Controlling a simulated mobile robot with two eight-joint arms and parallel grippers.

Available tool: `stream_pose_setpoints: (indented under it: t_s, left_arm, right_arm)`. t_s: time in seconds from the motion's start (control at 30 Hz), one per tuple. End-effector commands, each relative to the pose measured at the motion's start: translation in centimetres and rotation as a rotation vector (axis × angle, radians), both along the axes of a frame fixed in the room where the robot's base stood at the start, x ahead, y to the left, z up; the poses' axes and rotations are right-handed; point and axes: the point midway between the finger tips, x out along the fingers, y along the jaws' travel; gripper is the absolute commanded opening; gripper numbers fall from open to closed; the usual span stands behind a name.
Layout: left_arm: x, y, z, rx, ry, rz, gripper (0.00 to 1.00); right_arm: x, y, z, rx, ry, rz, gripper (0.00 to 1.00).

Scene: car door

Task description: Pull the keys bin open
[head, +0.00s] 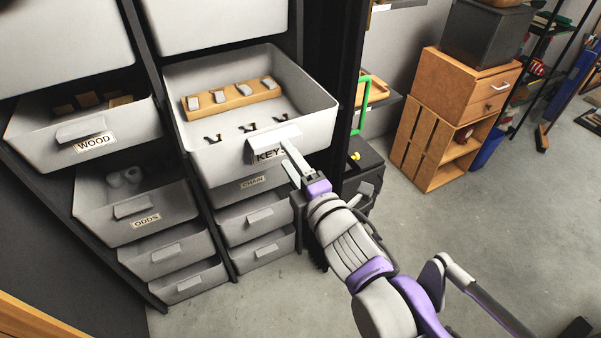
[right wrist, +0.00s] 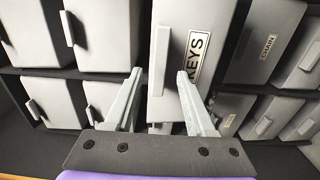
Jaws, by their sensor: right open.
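The keys bin (head: 210,158) is a pale grey bin in the right column of the rack, with a KEYS label and a protruding front handle (head: 273,143). It juts out past the bins below, and its inside shows. A wooden block (head: 232,97) with several pale pieces and several small dark hooked items lie in it. My right gripper (head: 287,148) is at the handle and partly covers the label. In the right wrist view its fingers (right wrist: 158,75) are apart, with the handle (right wrist: 160,60) between or just beyond the tips; contact is unclear. My left gripper is not in view.
The wood bin (head: 63,149) and odds bin (head: 125,226) are at left; the chain bin (head: 222,194) is below. A dark case (head: 363,160) stands right of the rack. A wooden crate (head: 431,150) stands farther back. The floor (head: 480,225) at right is clear.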

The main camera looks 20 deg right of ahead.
Motion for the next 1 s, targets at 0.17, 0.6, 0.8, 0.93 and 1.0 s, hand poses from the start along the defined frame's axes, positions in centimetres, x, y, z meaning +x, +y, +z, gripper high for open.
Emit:
stream_pose_setpoints:
  t_s: [0.17,0.6,0.8,0.93,1.0]
  left_arm:
    - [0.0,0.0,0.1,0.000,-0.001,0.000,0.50]
    - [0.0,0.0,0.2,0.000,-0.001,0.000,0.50]
    - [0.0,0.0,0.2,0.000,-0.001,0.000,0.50]
    - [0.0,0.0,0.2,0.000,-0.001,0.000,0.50]
    - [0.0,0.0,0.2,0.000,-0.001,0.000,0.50]
  right_arm:
    - [-2.7,-0.1,0.0,-0.001,0.000,0.000,0.55]
    - [-5.1,-0.2,0.0,0.000,0.000,-0.001,0.55]
    - [-5.1,-0.2,0.0,0.000,0.000,0.000,0.55]
    - [-5.0,-0.2,0.0,0.000,0.000,0.000,0.55]
    - [-5.0,-0.2,0.0,0.000,0.000,0.000,0.55]
